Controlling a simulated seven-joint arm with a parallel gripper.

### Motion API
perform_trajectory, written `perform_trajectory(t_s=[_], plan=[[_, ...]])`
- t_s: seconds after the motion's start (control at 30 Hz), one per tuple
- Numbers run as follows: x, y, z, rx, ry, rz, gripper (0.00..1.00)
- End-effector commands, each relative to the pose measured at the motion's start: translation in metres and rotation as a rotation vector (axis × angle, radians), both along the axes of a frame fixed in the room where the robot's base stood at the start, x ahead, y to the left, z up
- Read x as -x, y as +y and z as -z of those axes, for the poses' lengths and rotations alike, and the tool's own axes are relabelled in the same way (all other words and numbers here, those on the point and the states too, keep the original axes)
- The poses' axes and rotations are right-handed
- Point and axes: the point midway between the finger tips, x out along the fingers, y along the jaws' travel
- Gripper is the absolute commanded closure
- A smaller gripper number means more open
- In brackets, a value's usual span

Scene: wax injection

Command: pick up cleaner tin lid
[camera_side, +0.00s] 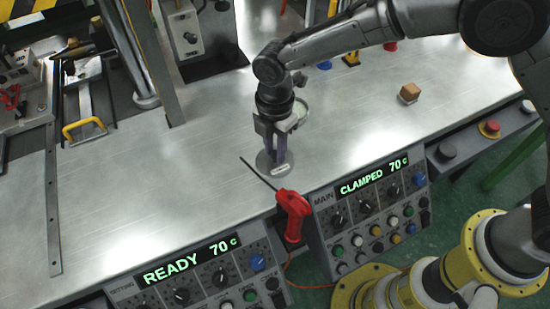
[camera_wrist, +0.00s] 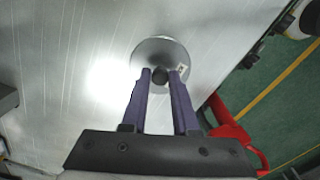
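The cleaner tin lid (camera_side: 265,164) is a round grey metal disc with a small white label, lying flat on the bench near its front edge. In the wrist view the lid (camera_wrist: 150,53) shows a dark round knob (camera_wrist: 160,77) at its middle. My gripper (camera_side: 279,158) points down over the lid, with its purple fingers low at its centre. In the wrist view my gripper (camera_wrist: 163,74) has one fingertip on each side of the knob. The gap is about as wide as the knob, and I cannot tell whether the fingers touch it.
A red-handled tool (camera_side: 293,212) with a thin dark rod stands at the bench edge, just front-right of the lid. Control panels reading READY (camera_side: 180,268) and CLAMPED (camera_side: 366,188) line the front. The bench left of the lid is clear.

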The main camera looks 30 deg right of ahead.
Motion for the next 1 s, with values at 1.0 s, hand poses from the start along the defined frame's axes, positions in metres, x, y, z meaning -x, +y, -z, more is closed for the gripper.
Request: perform_trajectory(t_s=[1.0], plan=[[0.014,-0.011,-0.054,-0.002,-0.003,0.0,1.0]])
